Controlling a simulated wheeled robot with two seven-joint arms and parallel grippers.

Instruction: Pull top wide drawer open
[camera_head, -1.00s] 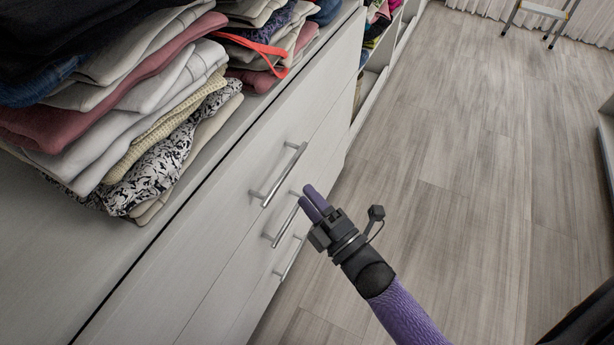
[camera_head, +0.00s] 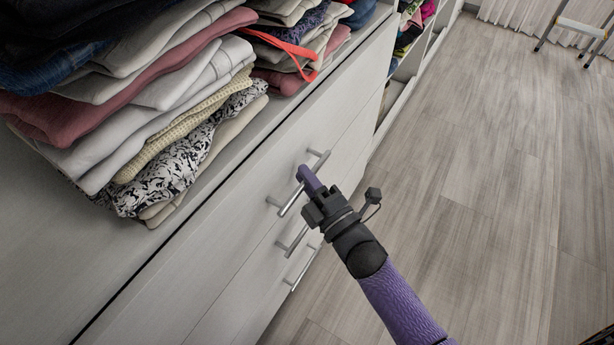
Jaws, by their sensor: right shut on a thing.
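The top wide drawer (camera_head: 342,112) is a pale wood-grain front just under the cabinet top, and it looks flush with the fronts below. Its silver bar handle (camera_head: 288,204) runs along the front. My right gripper (camera_head: 307,178) reaches in from the lower right with its purple fingers at the middle of this bar, shut on it. The fingers and the black wrist hide part of the handle. My left gripper is not in view.
Lower drawers have similar handles, a middle one (camera_head: 291,238) and a bottom one (camera_head: 303,268). Folded clothes (camera_head: 150,110) are stacked on the cabinet top. The wood floor (camera_head: 480,200) to the right is clear. A step ladder (camera_head: 580,25) stands far off at upper right.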

